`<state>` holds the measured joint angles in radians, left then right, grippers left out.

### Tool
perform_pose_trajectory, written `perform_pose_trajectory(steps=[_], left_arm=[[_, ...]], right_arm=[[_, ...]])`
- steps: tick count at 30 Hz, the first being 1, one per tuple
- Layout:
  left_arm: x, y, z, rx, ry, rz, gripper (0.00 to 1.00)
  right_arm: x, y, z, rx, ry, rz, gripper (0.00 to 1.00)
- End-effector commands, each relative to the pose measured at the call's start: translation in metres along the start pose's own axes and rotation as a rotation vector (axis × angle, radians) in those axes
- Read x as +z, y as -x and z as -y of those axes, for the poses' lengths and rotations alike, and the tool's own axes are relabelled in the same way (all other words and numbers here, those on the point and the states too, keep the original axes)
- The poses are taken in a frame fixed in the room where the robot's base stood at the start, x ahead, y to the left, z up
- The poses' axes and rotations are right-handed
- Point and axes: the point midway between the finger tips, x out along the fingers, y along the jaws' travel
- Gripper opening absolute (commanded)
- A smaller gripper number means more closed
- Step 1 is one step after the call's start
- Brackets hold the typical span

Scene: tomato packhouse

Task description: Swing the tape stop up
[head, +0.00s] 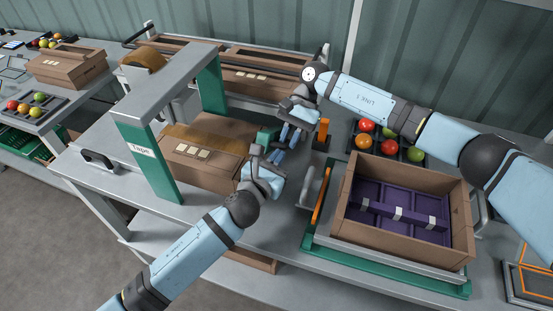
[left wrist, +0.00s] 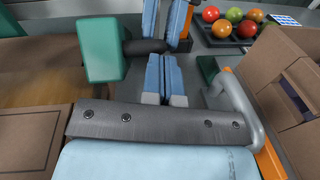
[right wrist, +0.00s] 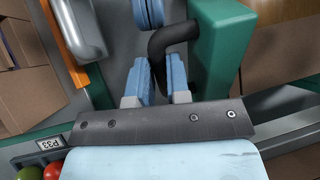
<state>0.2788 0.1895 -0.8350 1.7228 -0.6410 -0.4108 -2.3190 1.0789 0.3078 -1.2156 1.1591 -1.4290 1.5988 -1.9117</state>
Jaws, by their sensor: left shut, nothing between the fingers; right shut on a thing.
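The tape stop is a green block (head: 267,137) with a dark bent handle, at the right end of the carton (head: 190,172) under the tape arch (head: 158,108). The block (left wrist: 102,50) and handle (left wrist: 146,46) show in the left wrist view, and the block (right wrist: 222,45) and handle (right wrist: 165,40) in the right wrist view. My right gripper (head: 286,134) is shut on the handle, its fingers (right wrist: 157,85) around the bar. My left gripper (head: 274,157) is shut and empty, just nearer than the stop, its fingertips (left wrist: 165,65) close to the handle.
A brown crate (head: 405,243) with purple dividers stands at right on a green-edged platform, beside an orange strip and grey handle (head: 306,188). A dark tray (head: 410,154) of tomatoes lies behind it. Cartons (head: 250,80) stand behind the arch. Both grippers are close together.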

Motion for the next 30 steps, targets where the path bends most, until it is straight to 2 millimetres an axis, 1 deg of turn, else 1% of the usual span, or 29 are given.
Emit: perform_pose_trajectory(steps=[6, 14, 15, 17, 18, 26, 29, 30], left_arm=[[0.015, -0.010, -0.003, 0.000, -0.004, 0.005, 0.00], [0.017, -0.011, -0.003, 0.001, -0.001, 0.009, 0.00], [0.018, -0.011, -0.003, 0.001, -0.001, 0.010, 0.00], [0.018, -0.011, -0.003, 0.001, -0.001, 0.010, 0.00], [0.017, -0.011, -0.003, 0.001, -0.001, 0.008, 0.00], [0.014, -0.010, -0.002, 0.001, -0.001, 0.003, 0.00], [0.014, -0.009, -0.002, 0.001, -0.001, 0.002, 0.00], [0.013, -0.009, -0.002, 0.001, -0.001, 0.002, 0.00]], right_arm=[[0.000, -0.001, 0.000, 0.002, 0.001, 0.001, 0.00], [0.001, -0.005, -0.001, 0.008, 0.004, 0.005, 0.00], [0.001, -0.006, -0.001, 0.008, 0.004, 0.006, 0.24], [0.001, -0.005, -0.001, 0.008, 0.004, 0.006, 0.38], [0.001, -0.005, 0.000, 0.006, 0.003, 0.005, 0.42], [0.000, -0.001, 0.000, 0.002, 0.001, 0.002, 0.42], [0.000, 0.006, 0.000, 0.002, 0.000, 0.000, 0.42], [0.000, 0.011, 0.000, 0.002, 0.000, 0.000, 0.42]])
